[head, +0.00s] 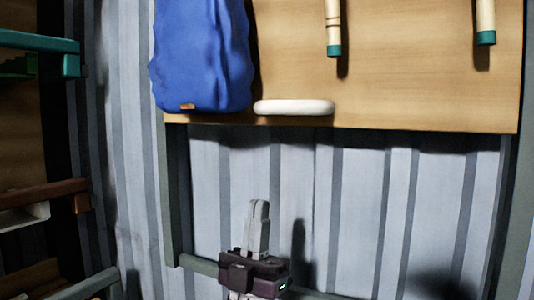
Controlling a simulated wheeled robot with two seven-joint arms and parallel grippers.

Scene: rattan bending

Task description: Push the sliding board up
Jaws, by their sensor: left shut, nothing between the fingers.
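The sliding board (420,85) is a light wooden panel that fills the upper part of the head view. Its lower edge runs across the picture, above a corrugated grey wall. A white rounded handle (293,107) sits on the board close to its lower edge. My left gripper (259,206) points upward below the board, apart from it, a little left of the handle. Its fingers are shut and empty. My right gripper is not in view. The upper part of the board is cut off by the picture's edge.
A blue bag (202,55) hangs in front of the board's left side. Two cream sticks with green ends, one in the middle (333,28) and one at right (486,22), hang before the board. A grey frame (173,200) surrounds the open space below. Shelving (40,192) stands at far left.

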